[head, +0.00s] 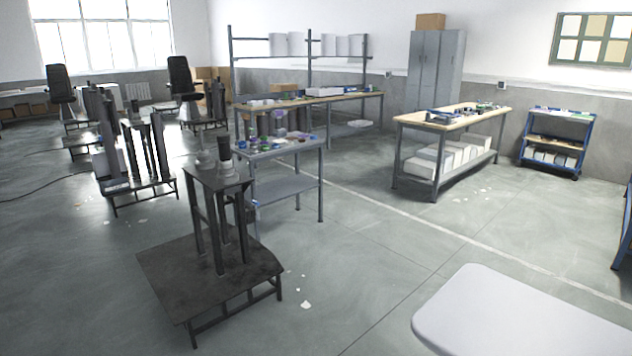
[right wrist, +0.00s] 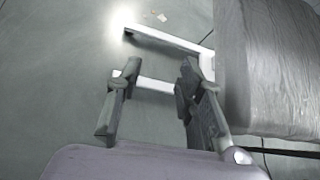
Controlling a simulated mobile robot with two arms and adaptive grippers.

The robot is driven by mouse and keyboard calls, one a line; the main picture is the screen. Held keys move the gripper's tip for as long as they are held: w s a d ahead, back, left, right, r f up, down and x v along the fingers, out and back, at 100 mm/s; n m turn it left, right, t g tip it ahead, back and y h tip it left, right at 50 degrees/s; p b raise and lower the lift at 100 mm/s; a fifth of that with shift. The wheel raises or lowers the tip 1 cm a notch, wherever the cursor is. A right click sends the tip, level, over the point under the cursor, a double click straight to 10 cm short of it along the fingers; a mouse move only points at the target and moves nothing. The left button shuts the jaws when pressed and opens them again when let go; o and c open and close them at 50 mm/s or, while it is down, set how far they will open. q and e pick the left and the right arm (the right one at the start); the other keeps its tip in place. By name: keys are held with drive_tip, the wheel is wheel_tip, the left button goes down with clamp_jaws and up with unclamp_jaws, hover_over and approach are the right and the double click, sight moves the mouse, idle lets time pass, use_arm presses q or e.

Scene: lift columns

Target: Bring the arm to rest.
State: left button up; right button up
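My right gripper (right wrist: 160,105) shows in the right wrist view. Its two dark grey fingers stand well apart, and I see nothing held between them. A pale bar shows in the gap, but I cannot tell how far behind the fingers it lies.
In the head view a dark lift column stand (head: 215,185) is at front left, with a small grey table (head: 285,187) behind it. A wooden-topped workbench (head: 440,122) and blue cart (head: 555,145) stand farther right. The centre floor (head: 370,260) is mostly clear.

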drive_tip(key=s+a+f+m+g+y, duration=0.1)
drive_tip(key=s+f+m+g+y, duration=0.15)
drive_tip(key=s+f+m, duration=0.45)
drive_tip(key=s+a+f+m+g+y, duration=0.1)
drive_tip(key=s+a+f+m+y, duration=0.15)
drive_tip(key=s+f, duration=0.9)
drive_tip(key=s+f+m+y, duration=0.2)
drive_tip(key=s+m, duration=0.5)
drive_tip(key=s, duration=0.4)
drive_tip(key=s+a+f+m+y, duration=0.1)
drive_tip(key=s+f+m, duration=0.3)
drive_tip(key=s+m, duration=0.4)
drive_tip(key=s+g+y, duration=0.1)
drive_tip(key=s, duration=0.3)
drive_tip(key=shift+s+a+f, duration=0.2)
drive_tip(key=shift+s+a, duration=0.05)
